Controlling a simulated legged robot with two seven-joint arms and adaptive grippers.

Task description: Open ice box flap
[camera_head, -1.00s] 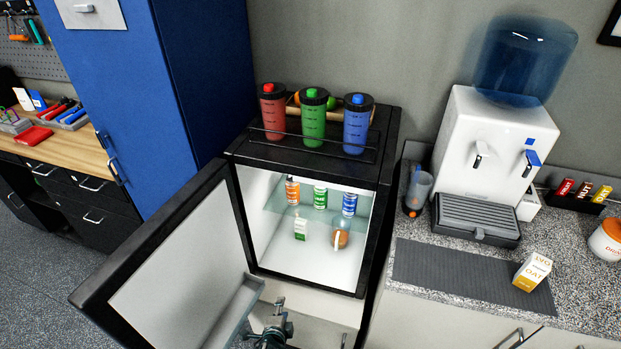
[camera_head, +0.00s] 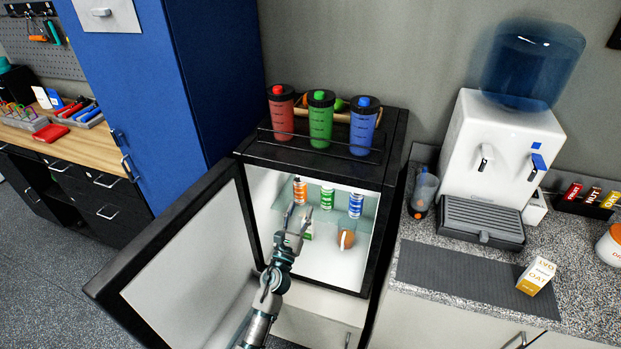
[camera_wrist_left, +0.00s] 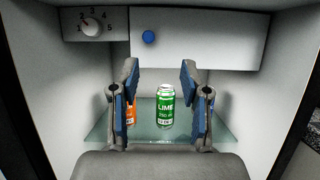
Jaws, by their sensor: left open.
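The ice box flap (camera_wrist_left: 205,42) is a white panel with a round blue knob (camera_wrist_left: 148,37) on its left part. It looks closed and sits at the top of the fridge interior in the left wrist view. I cannot make it out in the head view. My left gripper (camera_head: 297,214) is open and empty at the front of the fridge opening. In the left wrist view its two blue-padded fingers (camera_wrist_left: 160,70) point inward, below the flap, and do not visibly touch it. My right gripper is not in view.
The fridge door (camera_head: 185,265) stands open on the left. A glass shelf (camera_wrist_left: 210,128) holds a green lime can (camera_wrist_left: 165,106) and others. A dial (camera_wrist_left: 92,27) is left of the flap. Red, green and blue bottles (camera_head: 321,120) stand on top.

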